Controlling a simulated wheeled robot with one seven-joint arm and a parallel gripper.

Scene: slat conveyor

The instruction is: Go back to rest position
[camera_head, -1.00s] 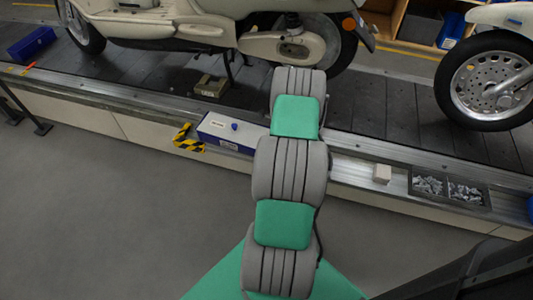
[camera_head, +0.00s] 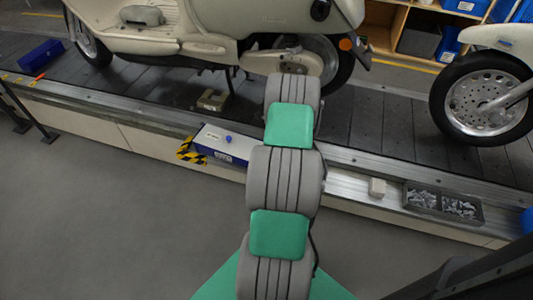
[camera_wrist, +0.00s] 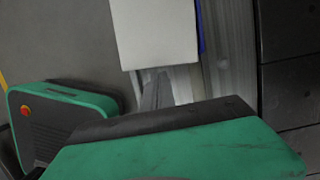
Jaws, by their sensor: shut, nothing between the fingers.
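My gripper shows in the wrist view, where its narrow grey fingers (camera_wrist: 157,90) are together and hold nothing. The dark and green housing fills the bottom of that view. A plain white surface, the top of a white and blue box (camera_wrist: 155,32), lies beyond the fingertips, apart from them as far as I can tell. In the head view my grey and green arm reaches up the middle and hides the gripper. The white and blue box (camera_head: 222,143) sits on the conveyor's near ledge, just left of my arm.
A cream scooter (camera_head: 180,35) stands on the slat conveyor (camera_head: 385,125); another scooter's front wheel (camera_head: 480,98) is at right. The grey floor (camera_head: 110,215) at left is clear.

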